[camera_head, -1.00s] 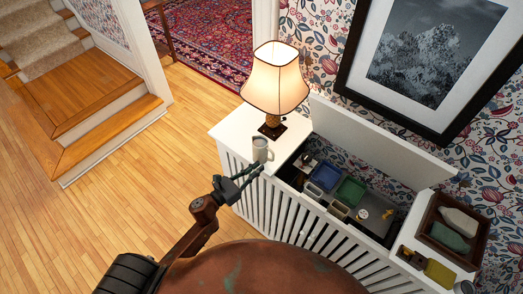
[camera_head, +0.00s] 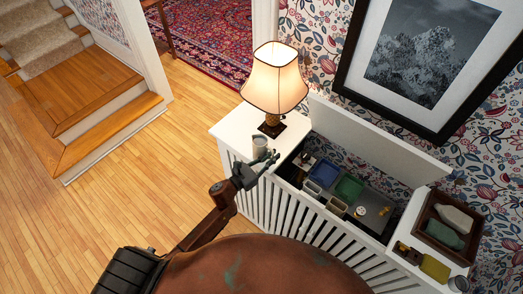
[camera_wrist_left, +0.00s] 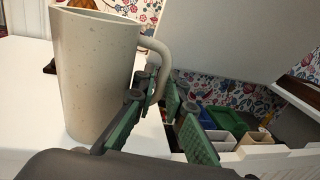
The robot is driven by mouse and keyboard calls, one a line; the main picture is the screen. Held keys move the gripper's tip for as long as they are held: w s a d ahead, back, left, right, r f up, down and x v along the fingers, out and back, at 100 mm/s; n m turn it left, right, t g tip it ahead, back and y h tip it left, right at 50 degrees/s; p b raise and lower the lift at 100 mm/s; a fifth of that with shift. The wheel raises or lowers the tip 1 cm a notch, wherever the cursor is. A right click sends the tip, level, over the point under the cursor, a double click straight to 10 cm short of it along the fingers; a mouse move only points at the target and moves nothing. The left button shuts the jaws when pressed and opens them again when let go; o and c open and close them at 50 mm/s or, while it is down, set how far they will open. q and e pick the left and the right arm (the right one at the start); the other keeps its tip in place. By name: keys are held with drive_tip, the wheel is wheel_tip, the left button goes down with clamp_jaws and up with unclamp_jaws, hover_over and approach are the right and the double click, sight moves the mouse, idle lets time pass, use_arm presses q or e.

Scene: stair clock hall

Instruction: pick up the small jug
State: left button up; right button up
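The small jug (camera_head: 260,143) is cream and speckled, and stands upright on the white cabinet top below the lamp. In the left wrist view the jug (camera_wrist_left: 93,70) fills the left side, with its handle (camera_wrist_left: 158,62) toward the right. My left gripper (camera_head: 266,166) is at the jug's near side. In the left wrist view its green-padded fingers (camera_wrist_left: 160,118) are apart, with the lower part of the handle between or just beyond their tips. I cannot tell whether they touch it. My right gripper is not in view.
A lit lamp (camera_head: 273,86) stands close behind the jug. To the right, an open compartment holds a blue bin (camera_head: 325,174), a green bin (camera_head: 349,188) and small items, under a raised white lid (camera_head: 375,140). A brown tray (camera_head: 429,243) sits farther right.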

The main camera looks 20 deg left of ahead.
sight(273, 152)
use_arm(q)
clamp_jaws()
drive_tip(key=shift+r, duration=0.3)
idle(0.6)
drive_tip(key=shift+r, duration=1.3)
drive_tip(key=a+r+b, duration=0.2)
drive_tip(key=a+r, duration=0.8)
drive_tip(key=a, duration=0.4)
drive_tip(key=shift+b, duration=0.4)
